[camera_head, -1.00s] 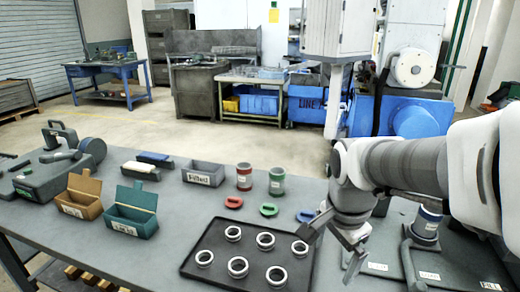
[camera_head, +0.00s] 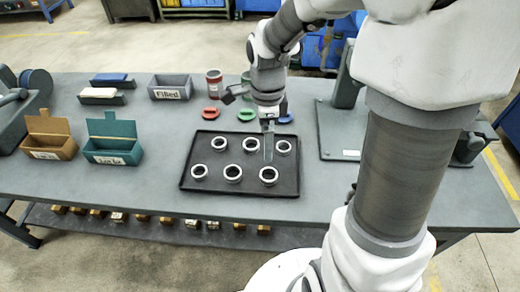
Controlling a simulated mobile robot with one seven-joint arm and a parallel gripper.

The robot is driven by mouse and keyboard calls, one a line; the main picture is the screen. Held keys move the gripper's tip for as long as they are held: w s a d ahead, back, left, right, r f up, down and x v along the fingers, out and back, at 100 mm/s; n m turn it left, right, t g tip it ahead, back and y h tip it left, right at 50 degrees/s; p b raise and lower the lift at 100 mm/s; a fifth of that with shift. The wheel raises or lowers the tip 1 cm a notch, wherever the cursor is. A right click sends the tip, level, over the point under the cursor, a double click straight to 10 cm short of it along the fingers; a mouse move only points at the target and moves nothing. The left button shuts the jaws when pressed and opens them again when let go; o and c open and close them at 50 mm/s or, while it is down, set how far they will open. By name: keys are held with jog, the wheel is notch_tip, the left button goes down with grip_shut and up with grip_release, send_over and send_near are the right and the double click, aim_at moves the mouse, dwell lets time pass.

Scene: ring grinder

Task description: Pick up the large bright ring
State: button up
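Several pale metal rings lie in two rows on a black tray (camera_head: 187,184) on the workbench. The front row has a left ring (camera_head: 199,177), a middle ring (camera_head: 233,180) and a right ring (camera_head: 268,183). The back row has a left ring (camera_head: 219,149), a middle ring (camera_head: 250,151) and a right ring (camera_head: 283,153). The sizes look close, so I cannot tell surely which is the large bright one. My gripper (camera_head: 268,158) points down over the tray's right half, between the back middle and back right rings, behind the front right ring. Its finger gap is unclear.
A teal box (camera_head: 115,152), an orange box (camera_head: 48,147) and a grey bin marked "Filled" (camera_head: 171,88) stand left of the tray. Red (camera_head: 210,113) and green (camera_head: 246,115) pieces lie behind it. A dark fixture (camera_head: 338,135) stands to the right.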

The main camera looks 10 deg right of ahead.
send_over(268, 179)
jog(key=f, duration=0.8)
jog(key=shift+a+f+b, duration=0.3)
jog(key=shift+a+b, duration=0.05)
jog(key=shift+a, duration=0.05)
jog(key=shift+d+f, duration=0.25)
jog(key=shift+f, duration=1.1)
jog(key=shift+d+f, duration=0.2)
jog(key=shift+f, duration=1.1)
jog(key=c, duration=1.5)
jog(key=shift+r, duration=0.1)
jog(key=shift+c, duration=0.2)
